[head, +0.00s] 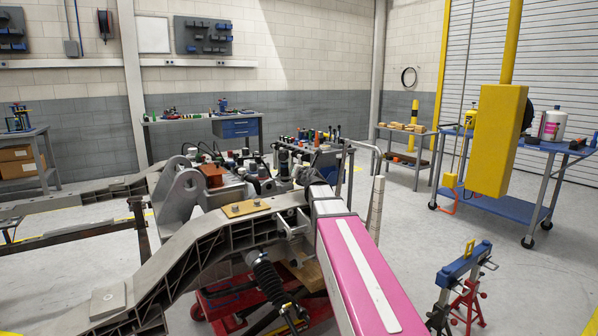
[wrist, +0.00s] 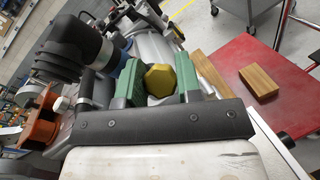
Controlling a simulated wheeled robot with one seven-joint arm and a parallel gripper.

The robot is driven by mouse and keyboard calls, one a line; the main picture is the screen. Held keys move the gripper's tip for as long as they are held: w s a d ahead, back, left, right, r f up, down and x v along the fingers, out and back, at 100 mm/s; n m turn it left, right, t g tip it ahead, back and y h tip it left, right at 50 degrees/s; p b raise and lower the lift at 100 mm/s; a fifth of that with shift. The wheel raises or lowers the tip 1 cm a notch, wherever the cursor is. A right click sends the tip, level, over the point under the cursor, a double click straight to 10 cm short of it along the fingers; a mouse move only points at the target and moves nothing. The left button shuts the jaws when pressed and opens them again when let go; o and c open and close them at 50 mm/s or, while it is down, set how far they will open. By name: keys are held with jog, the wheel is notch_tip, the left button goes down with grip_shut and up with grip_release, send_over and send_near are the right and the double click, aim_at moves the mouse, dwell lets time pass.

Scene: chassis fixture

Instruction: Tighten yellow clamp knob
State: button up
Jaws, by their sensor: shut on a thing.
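The yellow clamp knob (wrist: 160,80) shows in the wrist view as a faceted yellow cap. It sits between the two green fingers of my gripper (wrist: 160,74), one on its left and one on its right. The fingers are shut on it. The knob's underside and the clamp below are hidden. In the head view my pink arm reaches forward over the chassis, and I cannot make out the knob or the fingertips there.
The grey chassis frame (head: 150,260) runs along the left, with crowded parts behind. In the wrist view, a black ribbed hose (wrist: 65,55) lies close left of the fingers. A red table (wrist: 270,75) with wooden blocks (wrist: 259,80) is at right.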

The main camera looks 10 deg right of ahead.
jog(key=o, duration=0.9)
jog(key=s, duration=0.3)
jog(key=s+d, duration=0.1)
jog(key=s, duration=0.6)
jog(key=shift+s+d+r, duration=0.15)
jog(key=shift+s+r, duration=0.1)
jog(key=shift+s, duration=0.1)
jog(key=shift+o, duration=0.2)
